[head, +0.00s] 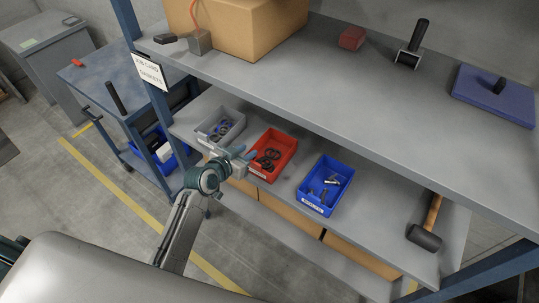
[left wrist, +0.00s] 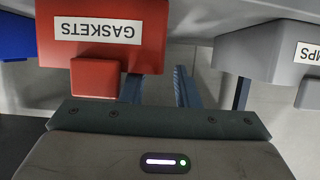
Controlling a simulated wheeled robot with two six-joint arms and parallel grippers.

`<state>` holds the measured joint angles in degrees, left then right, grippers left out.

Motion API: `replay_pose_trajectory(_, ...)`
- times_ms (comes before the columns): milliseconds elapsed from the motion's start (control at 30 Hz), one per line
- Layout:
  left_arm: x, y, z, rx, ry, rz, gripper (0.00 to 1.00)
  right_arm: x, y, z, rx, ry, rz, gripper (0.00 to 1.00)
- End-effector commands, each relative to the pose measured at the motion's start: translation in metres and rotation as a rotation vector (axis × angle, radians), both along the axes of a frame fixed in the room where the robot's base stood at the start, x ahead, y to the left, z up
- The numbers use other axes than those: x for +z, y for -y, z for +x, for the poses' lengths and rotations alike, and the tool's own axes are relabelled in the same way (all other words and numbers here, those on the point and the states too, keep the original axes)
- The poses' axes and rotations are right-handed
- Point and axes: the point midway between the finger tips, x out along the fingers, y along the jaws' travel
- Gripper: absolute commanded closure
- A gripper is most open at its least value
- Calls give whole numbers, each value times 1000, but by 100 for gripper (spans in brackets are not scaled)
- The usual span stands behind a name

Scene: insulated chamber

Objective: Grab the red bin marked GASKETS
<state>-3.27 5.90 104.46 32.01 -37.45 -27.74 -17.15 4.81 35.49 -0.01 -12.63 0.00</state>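The red bin marked GASKETS (head: 272,151) stands on the middle shelf between a grey bin and a blue bin, with dark rings inside. In the left wrist view the red bin (left wrist: 150,45) is at upper left, with its label upside down and a red tab (left wrist: 95,78) on its front. My left gripper (head: 243,156) is at the red bin's front left corner. In the left wrist view its two fingers (left wrist: 160,88) are apart with nothing visible between them. They lie right of the red tab; contact with the bin cannot be told. My right gripper is not in view.
The grey bin (head: 221,126) is close on the left; the blue bin (head: 327,186) is on the right. A mallet (head: 425,235) lies farther right. Cardboard boxes (head: 360,258) sit below.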

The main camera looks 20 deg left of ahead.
Motion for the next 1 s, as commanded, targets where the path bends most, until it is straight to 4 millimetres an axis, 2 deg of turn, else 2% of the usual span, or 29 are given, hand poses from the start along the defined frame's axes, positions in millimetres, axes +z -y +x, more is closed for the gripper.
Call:
replay_pose_trajectory(33, 0, 2, 7, 2, 0, -3, 72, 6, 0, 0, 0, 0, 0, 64)
replay_pose_trajectory(200, -8, 7, 21, 1, 0, -1, 72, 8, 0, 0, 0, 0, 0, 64)
replay_pose_trajectory(467, -10, 7, 22, 2, 1, 0, 72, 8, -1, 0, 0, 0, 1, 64)
replay_pose_trajectory(600, -10, 7, 22, 2, 0, 1, 99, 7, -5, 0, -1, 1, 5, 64)
replay_pose_trajectory(1000, -9, 7, 22, 2, 2, 0, 100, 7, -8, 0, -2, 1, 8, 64)
